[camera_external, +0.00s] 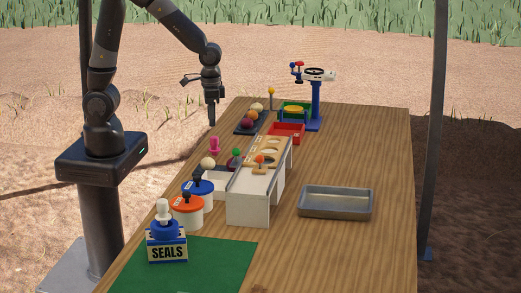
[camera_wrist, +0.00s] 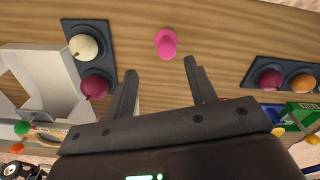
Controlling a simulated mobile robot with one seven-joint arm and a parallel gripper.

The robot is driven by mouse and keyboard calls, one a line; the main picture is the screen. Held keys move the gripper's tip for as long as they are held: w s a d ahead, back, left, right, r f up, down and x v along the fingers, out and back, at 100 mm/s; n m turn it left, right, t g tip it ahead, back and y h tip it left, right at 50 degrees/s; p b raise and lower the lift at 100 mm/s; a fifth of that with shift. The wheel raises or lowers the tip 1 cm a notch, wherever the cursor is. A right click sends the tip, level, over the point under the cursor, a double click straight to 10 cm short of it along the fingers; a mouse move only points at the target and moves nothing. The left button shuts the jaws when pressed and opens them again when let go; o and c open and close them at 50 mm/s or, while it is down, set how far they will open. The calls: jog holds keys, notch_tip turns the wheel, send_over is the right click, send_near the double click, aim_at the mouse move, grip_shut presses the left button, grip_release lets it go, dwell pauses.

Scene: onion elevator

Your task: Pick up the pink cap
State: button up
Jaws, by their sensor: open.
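The pink cap (camera_external: 214,146) stands on the wooden table near its left edge, beside a dark tray with round items. In the wrist view the pink cap (camera_wrist: 166,42) lies ahead of the fingertips, roughly centred between them and apart from both. My gripper (camera_external: 211,118) hangs pointing down above the table's left edge, higher than the cap. In the wrist view my gripper (camera_wrist: 160,68) is open and empty, with a wide gap between its two fingers.
A white sloped elevator (camera_external: 250,205) stands right of the cap. A dark tray (camera_external: 241,129) with round items sits behind it. Bare wood surrounds the cap in the wrist view.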

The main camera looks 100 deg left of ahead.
aim_at(213, 137)
notch_tip(213, 137, down, 6)
jog(key=shift+a+r, duration=0.1)
jog(key=shift+r, duration=0.05)
jog(key=f, duration=0.3)
jog(key=shift+a+f, duration=0.4)
jog(key=shift+f, duration=0.7)
jog(key=c, duration=0.8)
jog(key=shift+r, duration=0.1)
jog(key=shift+c, duration=0.2)
